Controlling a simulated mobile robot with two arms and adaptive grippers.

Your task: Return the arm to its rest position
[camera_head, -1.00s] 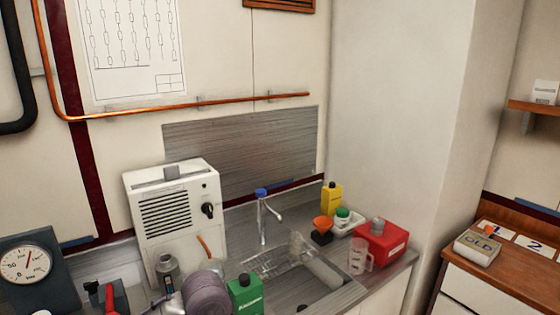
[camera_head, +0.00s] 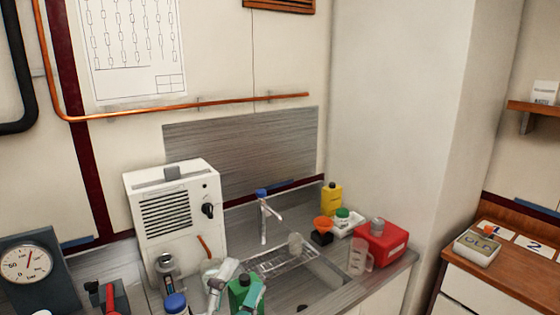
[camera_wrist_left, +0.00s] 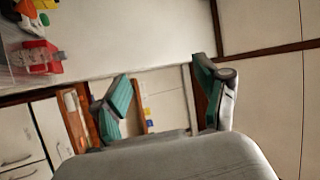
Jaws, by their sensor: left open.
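My right gripper is not in view.
The red box also shows in the left wrist view (camera_wrist_left: 38,56).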

